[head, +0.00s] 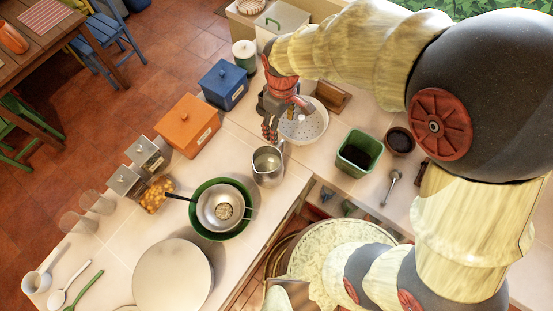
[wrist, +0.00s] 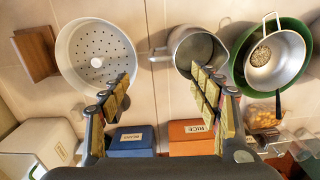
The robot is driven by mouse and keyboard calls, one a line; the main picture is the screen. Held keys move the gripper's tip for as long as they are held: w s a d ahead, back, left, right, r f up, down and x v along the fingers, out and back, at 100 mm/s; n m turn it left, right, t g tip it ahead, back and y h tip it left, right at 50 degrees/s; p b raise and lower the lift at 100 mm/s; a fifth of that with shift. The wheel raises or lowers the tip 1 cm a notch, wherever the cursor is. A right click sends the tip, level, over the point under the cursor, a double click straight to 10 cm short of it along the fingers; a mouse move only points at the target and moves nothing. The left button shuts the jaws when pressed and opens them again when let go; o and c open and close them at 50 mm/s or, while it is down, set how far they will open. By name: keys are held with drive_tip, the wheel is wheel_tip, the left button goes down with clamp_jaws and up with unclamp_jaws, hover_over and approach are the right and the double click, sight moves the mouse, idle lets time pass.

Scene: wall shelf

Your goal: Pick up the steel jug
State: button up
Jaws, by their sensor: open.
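The steel jug (head: 267,168) stands upright on the pale counter, just below my gripper in the head view, with its open top facing up. In the wrist view the jug (wrist: 196,50) is at the upper middle, with its handle pointing left. My gripper (head: 270,134) is open and empty, and appears above the counter. In the wrist view my gripper (wrist: 162,80) has its fingers spread. The right fingertip overlaps the near side of the jug, and the left overlaps the white colander. I cannot tell whether either finger touches anything.
A white colander (head: 303,124) is close to the right of my gripper. A green bowl (head: 214,236) with a sieve in it stands left of the jug. Orange (head: 188,126) and blue (head: 223,85) boxes are behind. A green square container (head: 359,151) is at the right.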

hover_over(280, 143)
wheel_tip(280, 143, down, 6)
drive_tip(key=shift+f, duration=3)
drive_tip(key=shift+c, duration=0.4)
drive_tip(key=c, duration=1.5)
clamp_jaws()
